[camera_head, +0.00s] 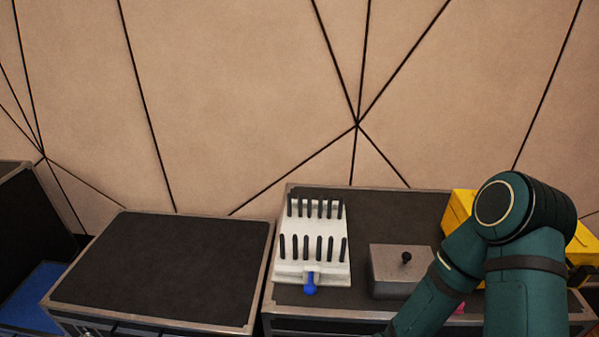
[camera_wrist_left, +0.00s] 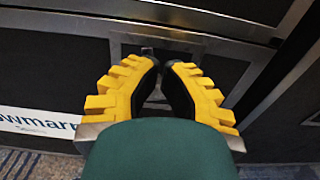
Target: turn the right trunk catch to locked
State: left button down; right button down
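In the left wrist view, my left gripper (camera_wrist_left: 162,66) has yellow ribbed fingers with dark inner pads. It points at the black front of a trunk (camera_wrist_left: 60,75). The fingertips are close together, in front of a grey metal plate (camera_wrist_left: 205,46) below the trunk's metal edge. A small dark part, possibly the catch, shows at the tips; its turn position and any contact are unclear. In the head view, the trunks have dark tops: one left of centre (camera_head: 160,265) and one to the right (camera_head: 395,210). My right gripper is not in view.
On the right trunk top stand a white rack (camera_head: 283,268) with black pegs and a blue handle (camera_head: 310,285), a grey box (camera_head: 398,270) with a black knob, and a yellow case (camera_head: 460,208). My green arm covers the right side. The left trunk top is bare.

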pick_arm(q)
jog(key=s+p, duration=0.1)
jog(key=s, duration=0.5)
jog(key=shift+a+r+p, duration=0.15)
jog(key=shift+r+p, duration=0.25)
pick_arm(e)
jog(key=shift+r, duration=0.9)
